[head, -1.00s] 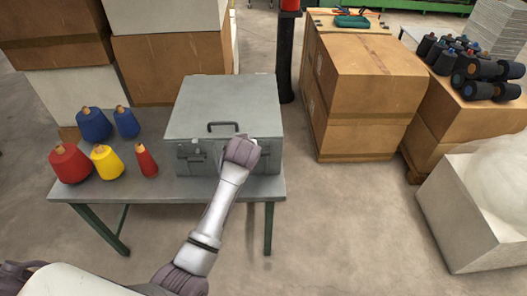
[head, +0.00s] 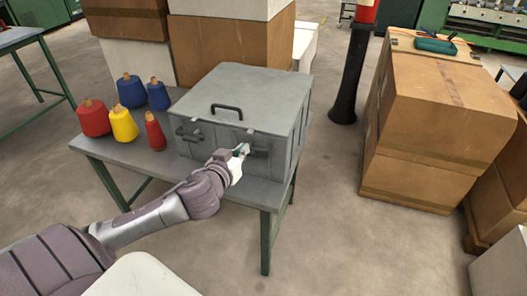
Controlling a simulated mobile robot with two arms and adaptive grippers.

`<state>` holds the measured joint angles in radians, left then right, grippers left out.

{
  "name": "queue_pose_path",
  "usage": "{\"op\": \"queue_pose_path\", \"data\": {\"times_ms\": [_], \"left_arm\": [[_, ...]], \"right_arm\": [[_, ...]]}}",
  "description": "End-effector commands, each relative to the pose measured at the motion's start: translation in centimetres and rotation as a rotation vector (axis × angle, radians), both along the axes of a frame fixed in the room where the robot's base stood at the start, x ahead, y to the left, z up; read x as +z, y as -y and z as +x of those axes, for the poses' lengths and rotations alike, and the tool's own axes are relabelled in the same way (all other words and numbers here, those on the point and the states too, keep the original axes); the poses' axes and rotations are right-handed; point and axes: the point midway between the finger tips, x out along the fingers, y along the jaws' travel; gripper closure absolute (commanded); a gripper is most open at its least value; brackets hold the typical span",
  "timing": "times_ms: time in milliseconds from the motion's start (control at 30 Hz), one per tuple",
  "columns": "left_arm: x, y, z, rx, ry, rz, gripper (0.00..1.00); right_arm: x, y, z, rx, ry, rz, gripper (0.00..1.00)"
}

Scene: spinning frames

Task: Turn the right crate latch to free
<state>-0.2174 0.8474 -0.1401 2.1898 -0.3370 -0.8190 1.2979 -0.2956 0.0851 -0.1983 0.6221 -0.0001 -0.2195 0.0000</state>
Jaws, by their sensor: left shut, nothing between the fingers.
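A grey metal crate (head: 258,95) with a dark handle on its lid stands on a grey table (head: 130,160). Its left latch (head: 188,135) shows on the front face. The right latch (head: 259,151) is at the right of the front face, partly behind my gripper. My left gripper (head: 243,150) is at the right latch, its fingers shut and pointing at the latch's left end. I cannot tell whether the fingers touch it. My right gripper is not in view.
Several coloured yarn cones, among them a red cone (head: 94,118) and a yellow cone (head: 123,124), stand on the table left of the crate. Stacked cardboard boxes (head: 435,110) stand at the right beyond a dark post (head: 352,75).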

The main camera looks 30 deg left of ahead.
Motion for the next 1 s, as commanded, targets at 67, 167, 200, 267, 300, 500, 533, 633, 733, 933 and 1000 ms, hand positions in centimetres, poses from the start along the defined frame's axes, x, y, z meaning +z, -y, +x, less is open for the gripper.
{"op": "queue_pose_path", "data": {"times_ms": [67,167,200,267,300,500,533,633,733,933,1000], "left_arm": [[0.1,-0.3,1.3,0.001,0.003,0.003,1.0],[-0.3,-0.7,3.1,0.003,0.003,0.002,1.0],[-0.5,-0.9,3.9,0.003,0.004,0.003,1.0],[-0.9,-1.1,5.1,0.003,0.003,0.002,1.0],[-1.0,-1.3,5.9,0.004,0.003,0.003,1.0],[-3.0,-1.7,8.7,0.003,-0.005,0.001,1.0],[-3.5,-1.6,8.6,0.002,-0.005,0.001,1.0],[-4.8,-1.4,8.6,0.001,-0.003,0.002,1.0],[-5.6,-1.3,8.6,0.002,-0.002,0.002,1.0],[-6.1,-1.3,8.6,0.001,-0.001,0.002,1.0],[-6.1,-1.3,8.6,0.001,-0.001,0.002,1.0]], "right_arm": [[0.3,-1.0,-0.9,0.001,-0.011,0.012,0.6],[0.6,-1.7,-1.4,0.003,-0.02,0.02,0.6],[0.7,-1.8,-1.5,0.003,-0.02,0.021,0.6],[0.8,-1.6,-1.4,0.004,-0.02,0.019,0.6],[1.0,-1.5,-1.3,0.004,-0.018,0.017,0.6],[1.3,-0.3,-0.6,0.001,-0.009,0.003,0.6],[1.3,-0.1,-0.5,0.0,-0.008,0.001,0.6],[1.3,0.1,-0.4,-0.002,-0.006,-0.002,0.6],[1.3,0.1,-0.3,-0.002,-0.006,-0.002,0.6],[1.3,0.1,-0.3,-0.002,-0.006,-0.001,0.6],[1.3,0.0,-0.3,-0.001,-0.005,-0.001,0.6]]}}
